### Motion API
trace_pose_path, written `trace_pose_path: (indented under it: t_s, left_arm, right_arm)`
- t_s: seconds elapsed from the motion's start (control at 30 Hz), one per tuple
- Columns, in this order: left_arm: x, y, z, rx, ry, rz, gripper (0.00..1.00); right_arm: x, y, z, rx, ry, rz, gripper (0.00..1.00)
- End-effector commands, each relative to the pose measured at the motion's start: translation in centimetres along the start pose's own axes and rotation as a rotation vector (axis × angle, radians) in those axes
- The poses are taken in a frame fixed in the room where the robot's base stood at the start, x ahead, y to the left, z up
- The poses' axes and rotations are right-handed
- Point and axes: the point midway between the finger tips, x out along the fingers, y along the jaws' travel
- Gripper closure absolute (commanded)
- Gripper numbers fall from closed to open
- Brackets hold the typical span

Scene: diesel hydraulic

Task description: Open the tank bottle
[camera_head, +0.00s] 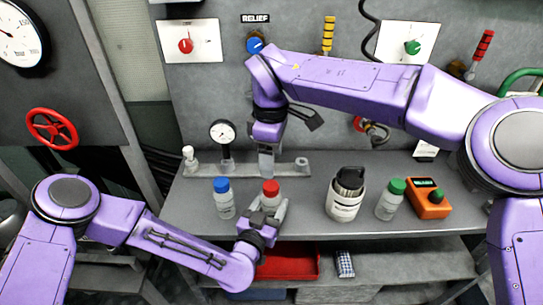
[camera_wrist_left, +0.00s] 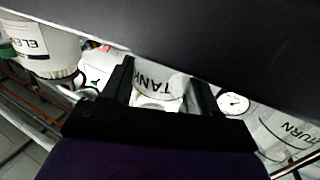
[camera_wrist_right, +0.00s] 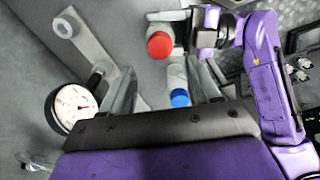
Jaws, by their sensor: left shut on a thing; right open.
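The tank bottle, with a red cap (camera_head: 270,188), stands at the front of the grey bench. Its TANK label (camera_wrist_left: 158,82) shows between my left fingers in the left wrist view. My left gripper (camera_head: 266,215) is shut on the bottle's body, below the cap. The cap is on the bottle, and its top is clear in the right wrist view (camera_wrist_right: 159,46). My right gripper (camera_head: 266,165) is open and empty. It points down over the bench behind the tank bottle, near the grey manifold bar, apart from the cap.
A blue-capped bottle (camera_head: 223,198) stands left of the tank bottle. To the right are a white container (camera_head: 343,205), a green-capped bottle (camera_head: 391,200) and an orange meter (camera_head: 428,200). A gauge (camera_head: 222,132) rises from the manifold bar (camera_head: 293,170). A red tray (camera_head: 290,262) lies below.

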Motion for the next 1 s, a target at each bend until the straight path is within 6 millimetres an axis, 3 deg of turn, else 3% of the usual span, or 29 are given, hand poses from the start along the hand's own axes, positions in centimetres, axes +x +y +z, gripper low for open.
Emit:
trace_pose_path:
  t_s: [0.23, 0.6, 0.93, 0.97, 1.0]
  left_arm:
    - [-0.3, 0.0, 0.7, 0.001, -0.015, 0.000, 1.00]
    - [-0.3, 0.0, 0.7, 0.001, -0.015, 0.001, 1.00]
    - [-0.3, 0.0, 0.7, 0.001, -0.015, 0.001, 1.00]
    - [-0.3, 0.0, 0.7, 0.001, -0.015, 0.001, 1.00]
    - [-0.3, 0.0, 0.7, 0.001, -0.016, 0.001, 1.00]
  right_arm:
    - [1.1, 0.0, 0.0, 0.140, -0.003, -0.003, 0.39]
    - [7.3, 0.0, 0.0, 0.138, -0.001, -0.001, 0.39]
    - [8.1, 0.0, 0.0, 0.137, 0.000, 0.000, 0.39]
    - [8.1, 0.0, 0.0, 0.137, 0.000, 0.000, 0.42]
    - [8.1, 0.0, 0.0, 0.137, 0.000, 0.000, 0.55]
